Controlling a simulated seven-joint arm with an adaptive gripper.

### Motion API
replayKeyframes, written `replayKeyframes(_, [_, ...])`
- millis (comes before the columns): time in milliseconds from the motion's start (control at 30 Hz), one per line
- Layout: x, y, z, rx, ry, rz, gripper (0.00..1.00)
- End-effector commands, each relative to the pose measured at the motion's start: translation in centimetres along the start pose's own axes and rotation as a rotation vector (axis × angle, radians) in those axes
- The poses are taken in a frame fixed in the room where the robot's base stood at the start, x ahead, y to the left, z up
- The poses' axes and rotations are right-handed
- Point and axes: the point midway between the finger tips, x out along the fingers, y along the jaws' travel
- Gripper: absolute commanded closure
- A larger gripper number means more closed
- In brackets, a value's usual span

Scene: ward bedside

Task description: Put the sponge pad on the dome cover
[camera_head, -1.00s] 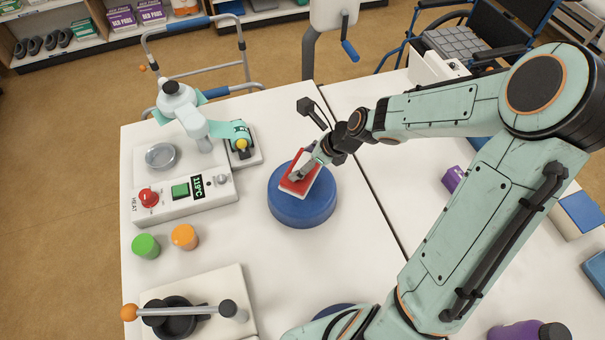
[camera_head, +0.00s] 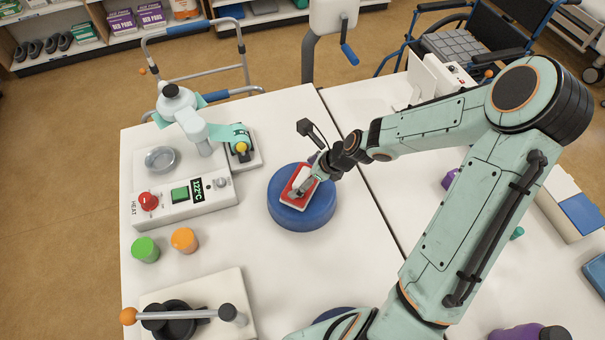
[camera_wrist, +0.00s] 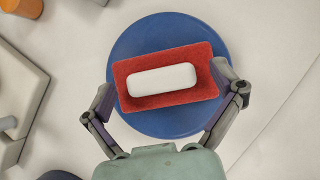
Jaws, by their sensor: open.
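The sponge pad is a red pad (camera_wrist: 192,58) with a white block on top (camera_wrist: 162,81). It lies on the round blue dome cover (camera_wrist: 143,31) in the wrist view. In the head view the red pad (camera_head: 287,197) and the blue cover (camera_head: 305,220) show on the table, partly hidden by my gripper. My gripper (camera_wrist: 165,95) is open, with one finger at each end of the pad. The right finger is close to or touching the pad's edge; the left finger is slightly apart from its end.
A heater box (camera_head: 180,206) with a red knob and green button stands left of the cover. A green cylinder (camera_head: 145,249) and an orange cylinder (camera_head: 184,238) stand nearer the front. A lever press (camera_head: 180,318) is at the front left. Table is clear just around the cover.

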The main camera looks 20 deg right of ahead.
Motion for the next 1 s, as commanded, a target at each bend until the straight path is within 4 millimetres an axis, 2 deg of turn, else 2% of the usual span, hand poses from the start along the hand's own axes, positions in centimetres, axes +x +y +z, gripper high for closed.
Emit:
replayKeyframes(167, [-0.3,0.0,0.2,-0.001,0.001,-0.001,0.07])
replayKeyframes(267, [-1.5,-0.2,0.1,0.0,0.002,-0.006,0.07])
replayKeyframes(600, [-9.0,-0.1,0.1,0.001,0.004,-0.008,0.07])
replayKeyframes(700, [-10.7,-0.1,0.1,0.001,0.002,-0.005,0.07])
replayKeyframes(833, [-11.9,0.0,0.1,-0.01,0.007,-0.001,0.07])
replayKeyframes(933, [-12.1,1.4,0.3,-0.137,0.061,0.031,0.07])
replayKeyframes(1000, [-12.1,3.2,0.4,-0.337,0.137,0.078,0.07])
